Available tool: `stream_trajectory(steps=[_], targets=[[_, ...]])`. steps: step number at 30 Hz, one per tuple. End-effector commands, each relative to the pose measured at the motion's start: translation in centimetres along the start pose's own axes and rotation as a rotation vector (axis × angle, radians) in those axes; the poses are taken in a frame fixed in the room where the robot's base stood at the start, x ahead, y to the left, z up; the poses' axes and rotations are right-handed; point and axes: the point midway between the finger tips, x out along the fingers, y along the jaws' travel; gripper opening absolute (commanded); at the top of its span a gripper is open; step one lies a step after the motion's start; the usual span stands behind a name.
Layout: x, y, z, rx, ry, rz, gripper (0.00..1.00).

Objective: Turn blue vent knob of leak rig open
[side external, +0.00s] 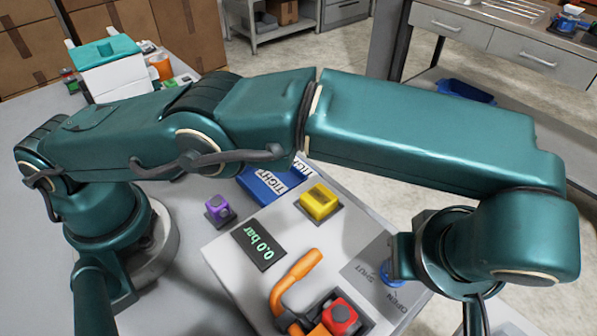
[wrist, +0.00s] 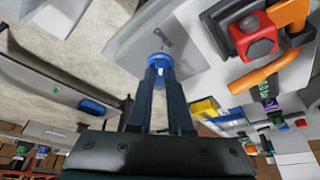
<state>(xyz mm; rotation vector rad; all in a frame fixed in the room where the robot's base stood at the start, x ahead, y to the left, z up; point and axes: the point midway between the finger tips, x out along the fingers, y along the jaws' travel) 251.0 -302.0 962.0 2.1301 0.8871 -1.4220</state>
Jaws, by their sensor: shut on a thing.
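The blue vent knob (side external: 389,273) sits on a grey label plate (side external: 362,262) at the right end of the leak rig (side external: 232,290). The plate carries the words SHUT and OPEN. In the wrist view the blue knob (wrist: 159,60) shows at the tips of my gripper (wrist: 160,73). The two dark fingers are closed in on the knob and touch it. My wrist hides part of the knob in the side view, and I cannot tell which word the knob points to. The rig's display (side external: 259,245) reads 0.0 bar.
An orange lever handle (side external: 298,277) and a red knob (side external: 340,314) stand left of the blue knob on the rig. A yellow block (side external: 319,202), a purple knob (side external: 219,208) and a blue tray marked TIGHT (side external: 263,186) are farther back. The rig's right edge is close.

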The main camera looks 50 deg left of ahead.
Motion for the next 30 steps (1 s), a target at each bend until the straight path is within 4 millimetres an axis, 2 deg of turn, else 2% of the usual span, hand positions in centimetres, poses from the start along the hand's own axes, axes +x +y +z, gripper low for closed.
stream_trajectory(steps=[14, 15, 17, 18, 30], targets=[[0.09, -0.07, 0.14, -0.01, -0.004, -0.008, 0.0], [0.09, -0.07, 0.14, -0.01, -0.004, -0.008, 0.21], [0.09, -0.07, 0.14, -0.01, -0.004, -0.008, 0.44], [0.08, -0.06, 0.13, -0.01, -0.003, -0.008, 0.47], [0.01, -0.05, 0.02, 0.0, -0.001, -0.002, 0.47]])
